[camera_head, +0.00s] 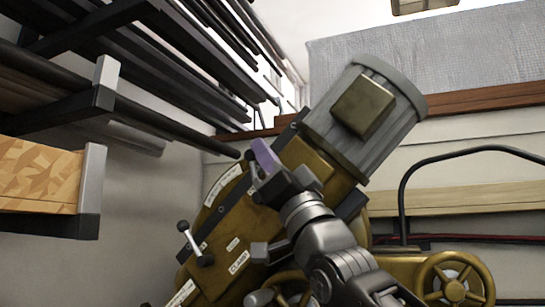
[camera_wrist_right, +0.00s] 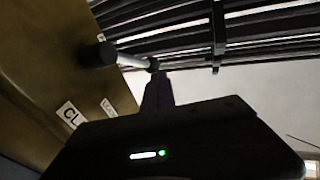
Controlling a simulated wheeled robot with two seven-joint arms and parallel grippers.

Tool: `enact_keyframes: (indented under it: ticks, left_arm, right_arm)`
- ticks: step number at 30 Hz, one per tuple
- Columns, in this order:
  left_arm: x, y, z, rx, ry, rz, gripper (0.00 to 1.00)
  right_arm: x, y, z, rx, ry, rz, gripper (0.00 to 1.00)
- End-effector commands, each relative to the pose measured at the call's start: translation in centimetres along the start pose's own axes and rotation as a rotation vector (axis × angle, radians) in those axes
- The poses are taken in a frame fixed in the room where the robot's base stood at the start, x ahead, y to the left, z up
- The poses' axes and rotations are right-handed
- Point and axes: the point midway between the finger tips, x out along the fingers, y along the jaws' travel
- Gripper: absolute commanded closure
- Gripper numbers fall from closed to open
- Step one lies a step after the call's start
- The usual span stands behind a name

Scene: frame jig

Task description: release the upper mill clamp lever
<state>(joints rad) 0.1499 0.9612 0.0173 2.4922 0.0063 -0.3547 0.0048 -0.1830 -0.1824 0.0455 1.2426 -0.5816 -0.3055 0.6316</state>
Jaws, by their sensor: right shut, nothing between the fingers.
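The mill head (camera_head: 240,215) is a brown-gold casting with a ribbed grey motor (camera_head: 365,115) on top, tilted to the right. My right gripper (camera_head: 265,158), with purple fingers, is shut and empty at the upper part of the casting. A dark knob (camera_head: 249,155) shows just beside its fingertips; the rest of that upper lever is hidden. In the right wrist view a lever (camera_wrist_right: 130,60) with a black hub and bright rod stands beyond my purple fingers (camera_wrist_right: 157,92). Contact cannot be told. A lower lever (camera_head: 195,243) stands at the casting's left. My left gripper is not in view.
A rack with dark bars (camera_head: 130,40) fills the upper left, with a wooden board (camera_head: 40,175) below it. A handwheel (camera_head: 453,285) is at the lower right, near a black bent tube (camera_head: 405,185). Bare wall (camera_head: 150,190) lies left of the casting.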

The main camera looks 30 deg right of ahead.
Motion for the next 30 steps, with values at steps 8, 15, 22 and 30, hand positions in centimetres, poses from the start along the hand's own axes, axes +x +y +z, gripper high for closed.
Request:
enact_keyframes:
  ticks: [8,15,22,30]
  left_arm:
    - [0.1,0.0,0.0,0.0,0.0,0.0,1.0]
    - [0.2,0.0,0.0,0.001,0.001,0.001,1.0]
    - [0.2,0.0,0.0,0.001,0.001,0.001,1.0]
    - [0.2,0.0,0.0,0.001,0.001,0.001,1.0]
  right_arm:
    - [0.9,-0.3,0.9,0.0,0.0,-0.001,1.0]
    - [1.2,-0.4,1.3,0.0,-0.001,-0.001,1.0]
    - [1.2,-0.4,1.4,0.0,-0.002,-0.001,1.0]
    - [1.2,-0.4,1.4,0.0,-0.001,-0.001,1.0]
